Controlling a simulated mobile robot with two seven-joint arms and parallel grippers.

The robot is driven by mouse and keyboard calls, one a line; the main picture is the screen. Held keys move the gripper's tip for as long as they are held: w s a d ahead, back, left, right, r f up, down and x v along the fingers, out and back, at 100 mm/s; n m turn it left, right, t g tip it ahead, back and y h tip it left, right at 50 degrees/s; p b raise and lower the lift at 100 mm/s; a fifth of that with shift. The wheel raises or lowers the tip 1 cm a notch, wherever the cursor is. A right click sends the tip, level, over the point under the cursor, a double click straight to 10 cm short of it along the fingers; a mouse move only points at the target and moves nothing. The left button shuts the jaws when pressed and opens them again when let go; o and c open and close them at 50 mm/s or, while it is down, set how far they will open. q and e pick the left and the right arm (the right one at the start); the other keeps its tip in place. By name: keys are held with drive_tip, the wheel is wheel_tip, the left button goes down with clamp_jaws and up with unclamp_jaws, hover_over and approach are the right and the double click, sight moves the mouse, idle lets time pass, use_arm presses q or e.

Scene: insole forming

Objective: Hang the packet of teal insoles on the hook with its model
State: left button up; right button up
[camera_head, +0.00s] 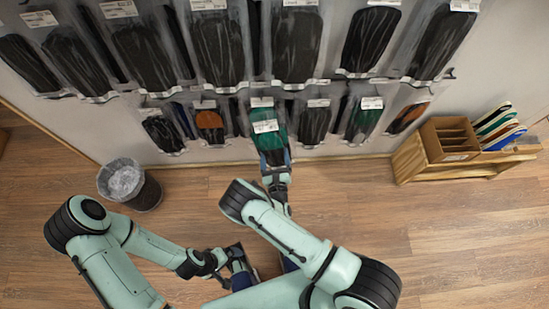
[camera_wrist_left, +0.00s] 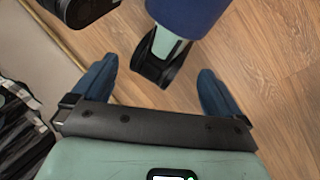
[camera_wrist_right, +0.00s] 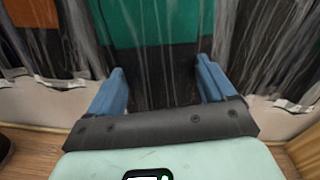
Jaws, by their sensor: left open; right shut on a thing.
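The packet of teal insoles (camera_head: 271,142) is upright in front of the wall display, in the lower row. Its white label faces up in the head view, and another white label (camera_head: 261,102) shows just above it. My right gripper (camera_head: 275,161) is shut on the packet's lower end. In the right wrist view, clear film lies between the blue fingers (camera_wrist_right: 162,88), with teal (camera_wrist_right: 150,22) above. Whether the packet is on a hook cannot be told. Another packet with green insoles (camera_head: 365,117) hangs further right. My left gripper (camera_head: 239,264) is open and empty above the floor; its fingers also show in the left wrist view (camera_wrist_left: 156,88).
Dark insole packets (camera_head: 296,45) fill the upper row. A waste bin (camera_head: 146,192) stands at the left. A wooden shelf (camera_head: 408,160) stands at the right. Open floor lies between.

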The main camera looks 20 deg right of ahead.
drive_tip(key=shift+b+x, duration=0.75)
drive_tip(key=shift+x, duration=1.05)
use_arm(q)
drive_tip(key=w+a+f+t+b, duration=0.1)
drive_tip(key=w+f+b, duration=0.2)
drive_tip(key=w+f, duration=0.1)
drive_tip(key=shift+w+a+f+y, duration=0.2)
drive_tip(key=shift+a+f+y, duration=0.1)
drive_tip(key=shift+f+y, duration=0.1)
use_arm(e)
drive_tip(key=shift+f+x, duration=0.2)
drive_tip(key=shift+x, duration=0.65)
drive_tip(key=shift+f+x, duration=0.15)
drive_tip(key=shift+x, duration=0.75)
drive_tip(key=shift+f+x, duration=0.2)
drive_tip(key=shift+x, duration=0.65)
use_arm(q)
drive_tip(key=shift+t, duration=0.3)
use_arm(e)
drive_tip(key=shift+d, duration=0.2)
drive_tip(key=shift+f, duration=0.15)
